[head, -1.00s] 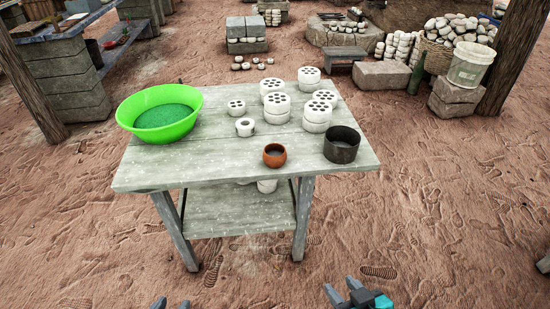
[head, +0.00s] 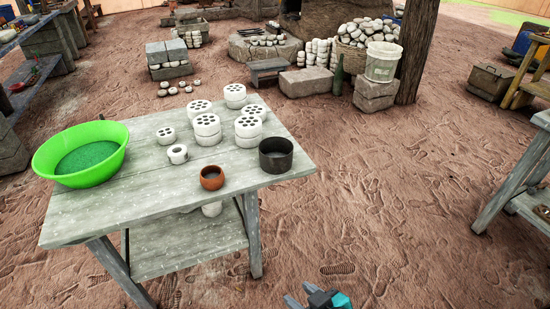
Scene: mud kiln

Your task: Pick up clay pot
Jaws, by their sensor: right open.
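A small orange-brown clay pot (head: 212,178) stands upright near the front edge of the wooden table (head: 130,208). My right gripper (head: 298,298) shows at the bottom edge of the head view, below and to the right of the pot. It is open and empty, and well apart from the table. My left gripper is out of view.
A green bowl (head: 80,154) stands at the table's left end. White perforated discs (head: 207,128) stand in stacks behind the pot, with a small white ring (head: 177,154) nearby. A dark metal pot (head: 276,155) stands to the right. Sandy ground (head: 400,200) right of the table is open.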

